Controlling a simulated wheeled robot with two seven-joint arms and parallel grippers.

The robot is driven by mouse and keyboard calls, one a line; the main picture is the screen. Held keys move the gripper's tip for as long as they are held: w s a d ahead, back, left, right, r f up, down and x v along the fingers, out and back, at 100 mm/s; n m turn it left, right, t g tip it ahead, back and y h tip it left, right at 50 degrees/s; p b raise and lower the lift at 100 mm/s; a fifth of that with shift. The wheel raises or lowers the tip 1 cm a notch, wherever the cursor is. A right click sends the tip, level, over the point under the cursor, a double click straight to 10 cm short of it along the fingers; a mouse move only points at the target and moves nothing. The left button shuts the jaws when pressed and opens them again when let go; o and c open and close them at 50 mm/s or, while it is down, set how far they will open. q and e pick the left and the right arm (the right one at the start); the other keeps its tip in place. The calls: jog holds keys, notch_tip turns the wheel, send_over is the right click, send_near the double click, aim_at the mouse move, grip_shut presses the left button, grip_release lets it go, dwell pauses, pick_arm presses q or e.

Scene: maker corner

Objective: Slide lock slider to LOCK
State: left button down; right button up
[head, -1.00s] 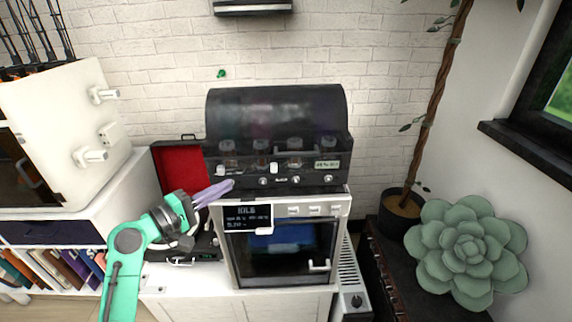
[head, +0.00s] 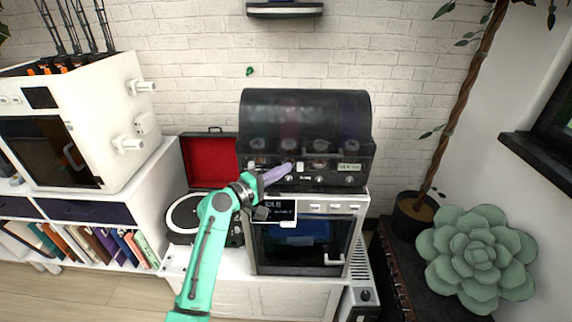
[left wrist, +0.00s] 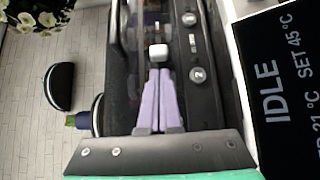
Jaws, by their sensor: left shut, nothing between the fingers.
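The black machine with a smoky, curved clear hood (head: 305,115) stands on top of a white-framed oven unit. A small white slider knob (head: 300,167) sits on its front panel; it also shows in the left wrist view (left wrist: 158,52). My left gripper (head: 289,167) has its lilac fingers shut together and empty. The fingertips (left wrist: 159,72) are right beside the white knob; I cannot tell whether they touch it. A small pale label (head: 349,167) is at the panel's right, too small to read. My right gripper is not in view.
Round knobs (left wrist: 197,75) line the panel close to the fingers. The oven's display (left wrist: 283,90) reads IDLE and SET 45 °C. A turntable (head: 185,214) with a red-lined lid is at the left. A large succulent (head: 478,255) is at the right.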

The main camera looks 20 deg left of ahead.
aim_at(301, 168)
pick_arm(q)
jog(key=shift+d, duration=0.55)
jog(key=shift+w+d+r+p, duration=0.1)
jog(key=shift+w+d+p, duration=0.15)
jog(key=shift+d, duration=0.5)
jog(key=shift+w+d+p, duration=0.15)
jog(key=shift+d+p, duration=0.05)
jog(key=shift+d, duration=0.5)
